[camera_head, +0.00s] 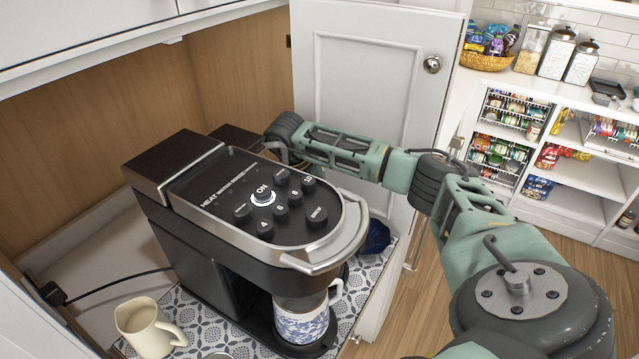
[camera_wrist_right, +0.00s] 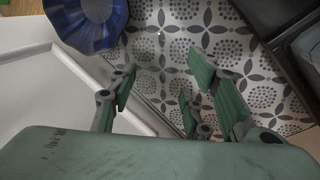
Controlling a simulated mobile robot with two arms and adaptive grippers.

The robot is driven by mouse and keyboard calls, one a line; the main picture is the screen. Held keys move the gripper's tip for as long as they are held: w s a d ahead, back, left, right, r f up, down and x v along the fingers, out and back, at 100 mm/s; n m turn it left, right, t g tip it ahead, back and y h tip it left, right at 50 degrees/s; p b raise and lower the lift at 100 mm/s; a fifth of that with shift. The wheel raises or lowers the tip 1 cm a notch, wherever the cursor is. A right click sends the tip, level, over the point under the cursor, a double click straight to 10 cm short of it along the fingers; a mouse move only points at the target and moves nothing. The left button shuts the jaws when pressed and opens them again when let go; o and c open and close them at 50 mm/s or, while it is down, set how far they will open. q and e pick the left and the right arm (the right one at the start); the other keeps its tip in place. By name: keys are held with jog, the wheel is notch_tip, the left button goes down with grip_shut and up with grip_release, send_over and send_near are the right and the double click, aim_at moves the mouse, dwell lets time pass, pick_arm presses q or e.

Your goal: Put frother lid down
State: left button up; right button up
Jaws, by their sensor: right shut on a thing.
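My right arm reaches in from the right in the head view and ends behind the coffee machine (camera_head: 250,200), which hides the fingertips there. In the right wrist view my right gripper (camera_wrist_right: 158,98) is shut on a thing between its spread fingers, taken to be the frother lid. The lid is hard to make out; only a faint, see-through greyish area shows between the fingers, above the patterned mat (camera_wrist_right: 178,20). The frother itself cannot be clearly told in either view. My left gripper is out of view.
A dark blue fluted object (camera_wrist_right: 88,22) lies beside the gripper; it also shows in the head view (camera_head: 376,238). A blue-patterned mug (camera_head: 302,322) stands under the machine. A cream pitcher (camera_head: 146,330) stands at the left. An open white cabinet door (camera_head: 365,80) rises behind my arm.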

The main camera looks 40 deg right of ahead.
jog(key=shift+f, duration=0.3)
jog(key=o, duration=0.7)
jog(key=shift+r, duration=0.15)
jog(key=p+v, duration=0.5)
jog(key=v, duration=0.3)
jog(key=shift+r, duration=0.25)
jog(key=shift+d, duration=0.1)
